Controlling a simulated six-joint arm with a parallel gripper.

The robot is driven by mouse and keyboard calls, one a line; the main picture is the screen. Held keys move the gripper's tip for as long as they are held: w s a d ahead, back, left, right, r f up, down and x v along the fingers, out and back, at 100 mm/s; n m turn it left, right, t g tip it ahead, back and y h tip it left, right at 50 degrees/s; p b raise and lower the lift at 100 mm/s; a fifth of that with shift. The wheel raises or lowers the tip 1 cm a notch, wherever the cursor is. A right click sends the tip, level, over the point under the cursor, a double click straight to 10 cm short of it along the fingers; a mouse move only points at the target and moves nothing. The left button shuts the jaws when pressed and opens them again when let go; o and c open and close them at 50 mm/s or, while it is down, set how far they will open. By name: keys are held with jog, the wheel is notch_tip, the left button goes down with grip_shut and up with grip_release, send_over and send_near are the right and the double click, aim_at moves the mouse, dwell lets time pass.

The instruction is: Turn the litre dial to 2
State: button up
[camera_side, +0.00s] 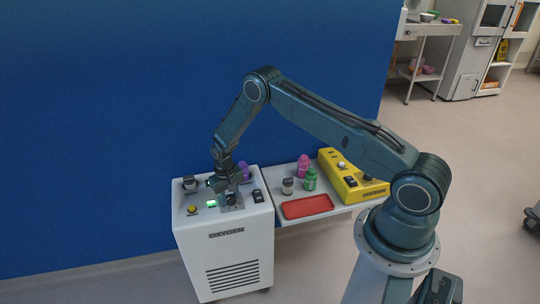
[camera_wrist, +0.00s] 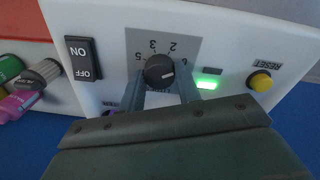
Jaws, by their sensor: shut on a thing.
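The litre dial (camera_wrist: 159,71) is a black round knob on a grey numbered plate (camera_wrist: 188,47) on the white oxygen machine (camera_side: 222,240). In the wrist view its white pointer line points right, toward the green light, and away from the 2 at the plate's top. The exact number under the pointer cannot be read. My gripper (camera_wrist: 161,86) has a finger on either side of the knob and is shut on it. In the side view my gripper (camera_side: 231,196) is down at the machine's top panel and hides most of the dial.
The panel also carries an ON/OFF switch (camera_wrist: 83,58), a lit green display (camera_wrist: 208,84) and a yellow RESET button (camera_wrist: 261,82). To the right, a side shelf holds a red tray (camera_side: 308,206), small bottles (camera_side: 310,180) and a yellow unit (camera_side: 347,178). A blue wall (camera_side: 120,100) stands behind.

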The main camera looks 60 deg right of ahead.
aim_at(229, 198)
jog(key=n, duration=0.4)
jog(key=shift+n, duration=1.6)
jog(key=o, duration=1)
jog(key=shift+c, duration=0.2)
jog(key=shift+r, duration=0.1)
notch_tip(229, 198, up, 14)
jog(key=shift+a+f, duration=0.2)
jog(key=shift+a, duration=0.1)
jog(key=shift+r, duration=0.1)
